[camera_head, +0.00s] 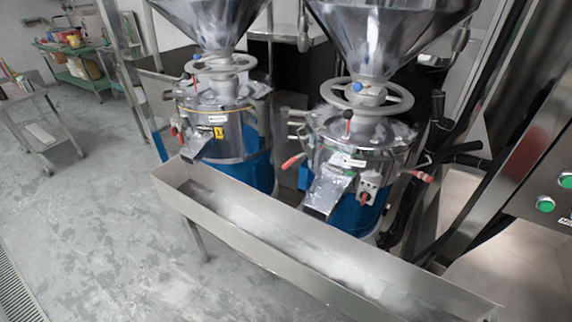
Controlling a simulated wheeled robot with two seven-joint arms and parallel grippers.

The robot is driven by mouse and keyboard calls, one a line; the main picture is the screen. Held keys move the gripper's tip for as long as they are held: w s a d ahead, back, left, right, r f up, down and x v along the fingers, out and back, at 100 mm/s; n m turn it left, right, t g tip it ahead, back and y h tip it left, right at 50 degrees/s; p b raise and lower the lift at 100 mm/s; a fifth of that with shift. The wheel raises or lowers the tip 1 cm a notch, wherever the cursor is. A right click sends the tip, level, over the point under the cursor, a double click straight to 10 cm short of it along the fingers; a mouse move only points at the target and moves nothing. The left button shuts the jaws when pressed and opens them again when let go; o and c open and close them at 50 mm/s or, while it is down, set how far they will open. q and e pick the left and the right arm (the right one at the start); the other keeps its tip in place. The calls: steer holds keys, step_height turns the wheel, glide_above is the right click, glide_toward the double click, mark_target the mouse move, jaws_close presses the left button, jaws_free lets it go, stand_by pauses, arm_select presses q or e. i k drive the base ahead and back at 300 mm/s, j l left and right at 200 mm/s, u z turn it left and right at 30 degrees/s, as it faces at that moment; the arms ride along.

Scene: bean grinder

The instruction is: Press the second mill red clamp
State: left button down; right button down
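Two mills stand side by side in the head view. Each has a steel hopper, a handwheel and a blue lower drum. The left mill (229,142) shows a small red part (173,131) at its left side. The right mill (338,152) has a red-handled clamp (292,161) on its left side and another red-handled clamp (420,176) on its right side. Neither of my grippers shows in the view.
A long metal trough (240,238) runs in front of both mills below their chutes. A steel panel with green buttons (545,204) stands at the right. A cart (40,120) and green shelves (80,65) stand at the far left. The floor at left is clear.

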mark_target(288, 163)
steer(key=i+j+z, duration=0.15)
steer(key=z, duration=0.3)
steer(key=j+z, duration=0.35)
steer(key=z, duration=0.15)
steer(key=i+j+z, duration=0.1)
steer(key=j, duration=0.75)
steer(key=i+j+z, duration=0.15)
steer(key=j, duration=0.7)
steer(key=j+z, duration=0.1)
steer(key=j, duration=0.8)
steer(key=i, duration=0.05)
